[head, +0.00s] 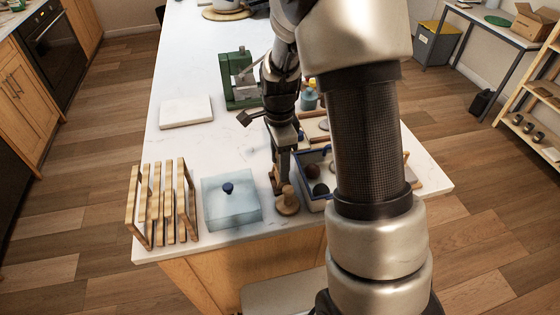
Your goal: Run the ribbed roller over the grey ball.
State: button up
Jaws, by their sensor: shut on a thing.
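My gripper (277,178) points down over the near part of the white table, just left of a blue-rimmed tray. It is shut on a small wooden piece, mostly hidden by the fingers; I take it for the ribbed roller, but no ribs can be made out. A dark grey ball (320,190) sits in the tray (309,206), to the right of the gripper and apart from it. A brown ball (312,172) lies just behind the grey one. My arm hides the tray's right side.
A wooden knob-shaped piece (287,203) stands close below the gripper. A clear box with a blue knob (229,208) and a slatted wooden rack (164,205) stand to the left. A white slab (186,111) and a green machine (236,80) are farther back. The table's left middle is clear.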

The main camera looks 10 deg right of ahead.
jog(key=shift+f, duration=0.1)
jog(key=o, duration=1.6)
jog(key=shift+c, duration=0.2)
jog(key=shift+o, duration=0.3)
